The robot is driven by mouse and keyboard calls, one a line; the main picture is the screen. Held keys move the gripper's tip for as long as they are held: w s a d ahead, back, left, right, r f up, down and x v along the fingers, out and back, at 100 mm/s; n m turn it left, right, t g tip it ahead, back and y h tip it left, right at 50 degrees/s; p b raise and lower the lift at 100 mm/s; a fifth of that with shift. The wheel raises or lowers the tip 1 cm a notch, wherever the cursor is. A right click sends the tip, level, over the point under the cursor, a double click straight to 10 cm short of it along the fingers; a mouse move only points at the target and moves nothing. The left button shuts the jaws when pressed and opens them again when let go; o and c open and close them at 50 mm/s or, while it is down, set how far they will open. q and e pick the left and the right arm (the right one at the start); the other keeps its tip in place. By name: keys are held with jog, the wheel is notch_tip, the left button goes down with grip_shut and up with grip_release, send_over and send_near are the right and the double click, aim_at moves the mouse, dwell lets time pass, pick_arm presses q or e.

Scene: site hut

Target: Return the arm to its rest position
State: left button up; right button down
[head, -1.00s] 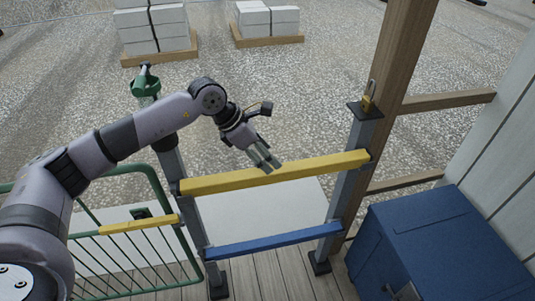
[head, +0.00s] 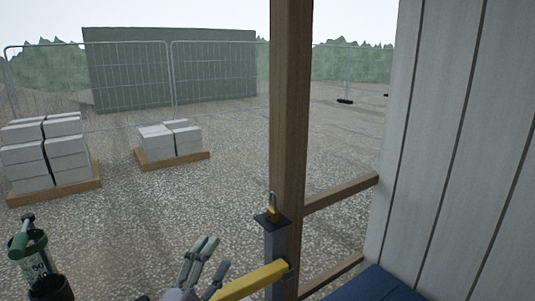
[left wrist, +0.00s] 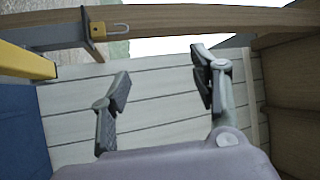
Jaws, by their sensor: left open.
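My left gripper (head: 203,252) is at the bottom middle of the head view, with its fingers pointing up and apart. It is open and empty, close to the left end of the yellow rail (head: 250,282) as it shows there. In the left wrist view the two fingers (left wrist: 165,85) stand wide apart with nothing between them, in front of pale boards. Most of the left arm is below the head view. My right gripper is in neither view.
A brass padlock (head: 271,205) stands on the grey post (head: 276,255) beside a wooden upright (head: 290,110). A green canister (head: 32,255) is at lower left, a blue box (head: 375,287) at lower right. Block pallets and a mesh fence (head: 140,80) stand farther off on gravel.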

pick_arm(q)
jog(key=s+a+f+n+g+y, duration=0.35)
jog(key=a+f+n, duration=0.2)
jog(key=f, duration=0.25)
jog(key=s+a+f+n+g+y, duration=0.3)
jog(key=a+f+n+y, duration=0.15)
jog(key=f+n, duration=0.3)
jog(key=s+f+n+g, duration=0.2)
jog(key=s+f+g, duration=0.4)
jog(key=s, duration=0.5)
jog(key=s+f+n+g, duration=0.35)
jog(key=s+f, duration=0.35)
jog(key=s, duration=0.4)
notch_tip(320, 180, down, 26)
jog(key=m+g, duration=0.1)
jog(key=g, duration=0.1)
jog(key=s+a+f, duration=0.2)
jog(key=s+f, duration=1.4)
jog(key=s, duration=0.1)
jog(key=shift+s+a+f+g, duration=0.25)
jog(key=shift+s+f+g, duration=0.05)
jog(key=shift+s+g, duration=0.1)
